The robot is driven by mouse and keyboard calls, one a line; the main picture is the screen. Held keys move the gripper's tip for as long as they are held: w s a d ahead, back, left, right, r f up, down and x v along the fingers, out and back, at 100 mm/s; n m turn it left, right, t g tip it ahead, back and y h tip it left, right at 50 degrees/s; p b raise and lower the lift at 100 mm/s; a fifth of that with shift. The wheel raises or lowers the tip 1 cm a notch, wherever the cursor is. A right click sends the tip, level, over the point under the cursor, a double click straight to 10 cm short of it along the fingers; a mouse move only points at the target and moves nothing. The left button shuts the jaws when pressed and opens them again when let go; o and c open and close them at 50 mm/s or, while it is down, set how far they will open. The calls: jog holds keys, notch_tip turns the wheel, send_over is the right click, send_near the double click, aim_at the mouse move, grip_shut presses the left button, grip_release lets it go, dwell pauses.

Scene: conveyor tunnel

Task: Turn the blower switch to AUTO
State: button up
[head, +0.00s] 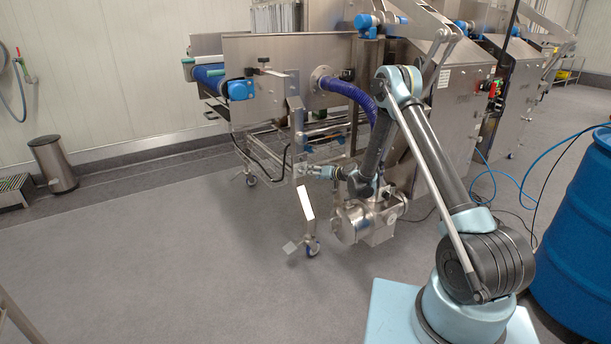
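A stainless blower-like unit (356,222) with a rounded body sits low beside the conveyor frame in the head view, partly behind my arm. A blue ribbed hose (348,90) runs from a round flange on the conveyor's side panel down behind my arm. My gripper (307,172) is low, pointing left, close to a metal upright of the conveyor frame and up and left of the blower-like unit. Its fingers are too small to tell open from shut, and I cannot tell whether it touches anything. I cannot make out the blower switch or its setting.
Steel cabinets (455,105) stand behind my arm. A blue drum (580,245) is at the right, with hoses on the floor near it. The floor at left is clear up to a bin (53,163).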

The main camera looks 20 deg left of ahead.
jog(key=x, duration=0.6)
jog(key=shift+a, duration=0.15)
jog(key=shift+w, duration=0.15)
jog(key=shift+c, duration=0.3)
jog(key=c, duration=1)
jog(key=shift+a, duration=0.1)
